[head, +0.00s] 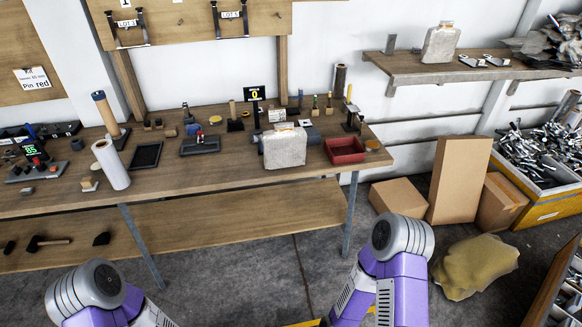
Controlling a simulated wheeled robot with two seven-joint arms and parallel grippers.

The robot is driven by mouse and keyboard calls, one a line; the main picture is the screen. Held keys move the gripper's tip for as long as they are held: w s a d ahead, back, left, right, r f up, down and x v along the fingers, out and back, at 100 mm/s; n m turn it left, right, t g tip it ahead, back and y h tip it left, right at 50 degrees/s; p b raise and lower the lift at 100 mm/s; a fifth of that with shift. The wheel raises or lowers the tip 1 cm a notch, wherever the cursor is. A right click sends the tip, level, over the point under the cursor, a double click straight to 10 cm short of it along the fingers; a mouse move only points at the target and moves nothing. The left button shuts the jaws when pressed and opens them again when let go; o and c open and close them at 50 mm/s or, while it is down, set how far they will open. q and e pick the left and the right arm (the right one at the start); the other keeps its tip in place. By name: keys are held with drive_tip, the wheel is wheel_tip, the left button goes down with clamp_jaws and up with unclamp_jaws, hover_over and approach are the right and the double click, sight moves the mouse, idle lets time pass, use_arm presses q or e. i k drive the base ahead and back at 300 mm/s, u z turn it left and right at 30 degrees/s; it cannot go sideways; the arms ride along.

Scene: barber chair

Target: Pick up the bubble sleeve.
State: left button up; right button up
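A whitish, rough-textured pouch (285,148) that looks like a bubble sleeve stands upright on the wooden workbench (230,165), near its right end. A small light tag shows at its top. A second, similar greyish pouch (440,45) stands on the wall shelf at the upper right, so I cannot tell for certain which one is the bubble sleeve. Only purple and grey links of my two arms show at the bottom edge, well apart from both pouches. Neither of my grippers is in view.
A red tray (344,151) sits just right of the bench pouch. A white roll (111,164), a dark tray (146,156) and small tools stand to the left. Cardboard boxes (398,197), a yellow crumpled heap (474,265) and a scrap bin (545,200) occupy the right floor.

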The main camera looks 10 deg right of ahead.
sight(285, 147)
drive_tip(key=u, duration=0.5)
drive_tip(key=k, duration=0.2)
drive_tip(key=z, duration=1.55)
drive_tip(key=i, duration=0.95)
drive_tip(key=u, duration=0.65)
drive_tip(key=i, duration=0.8)
drive_tip(key=u, duration=0.9)
